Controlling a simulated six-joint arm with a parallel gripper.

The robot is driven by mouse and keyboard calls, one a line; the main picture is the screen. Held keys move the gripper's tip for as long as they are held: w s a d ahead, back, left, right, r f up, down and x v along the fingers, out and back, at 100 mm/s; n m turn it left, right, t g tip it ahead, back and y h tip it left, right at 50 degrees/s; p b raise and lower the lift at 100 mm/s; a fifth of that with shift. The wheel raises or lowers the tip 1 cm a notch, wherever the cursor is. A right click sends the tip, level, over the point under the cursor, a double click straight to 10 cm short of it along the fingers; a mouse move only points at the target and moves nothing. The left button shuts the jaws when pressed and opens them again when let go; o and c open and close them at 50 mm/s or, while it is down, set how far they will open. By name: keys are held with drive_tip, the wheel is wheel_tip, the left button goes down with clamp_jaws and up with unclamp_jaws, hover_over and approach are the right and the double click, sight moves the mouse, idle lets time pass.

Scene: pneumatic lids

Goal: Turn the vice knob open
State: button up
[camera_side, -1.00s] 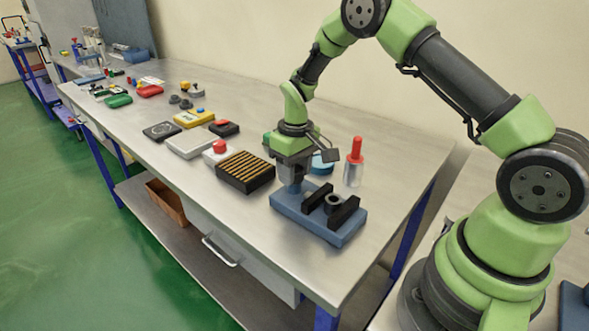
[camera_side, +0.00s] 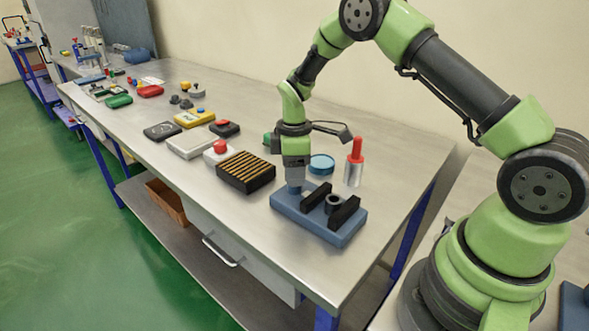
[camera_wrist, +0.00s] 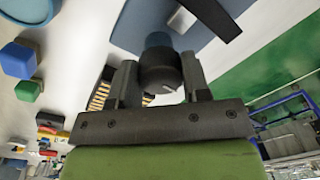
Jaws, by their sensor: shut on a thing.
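The vice (camera_side: 318,229) is a blue block near the table's right end. It carries two black jaws, the left one (camera_side: 315,195) and the right one (camera_side: 345,212). A grey ring-shaped part (camera_side: 333,203) sits between them. My gripper (camera_side: 295,187) points straight down at the vice's left end. In the wrist view the dark round knob (camera_wrist: 160,72) lies between the two fingers of my gripper (camera_wrist: 160,82), which are shut on it. The blue vice base (camera_wrist: 146,22) and one black jaw (camera_wrist: 212,16) show beyond the knob. In the side view the gripper hides the knob.
A black box with yellow slats (camera_side: 245,173) stands just left of the vice. A round blue lid (camera_side: 321,164) and a red-topped clear cylinder (camera_side: 354,165) stand behind it. Several coloured boxes lie farther left. The table front right of the vice is clear.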

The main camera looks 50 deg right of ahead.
drive_tip(key=shift+n, duration=0.7)
drive_tip(key=o, duration=0.9)
drive_tip(key=r, duration=0.9)
drive_tip(key=shift+w+d+r, duration=0.1)
drive_tip(key=shift+w+d, duration=0.05)
drive_tip(key=shift+w, duration=0.05)
drive_tip(key=shift+r, duration=0.4)
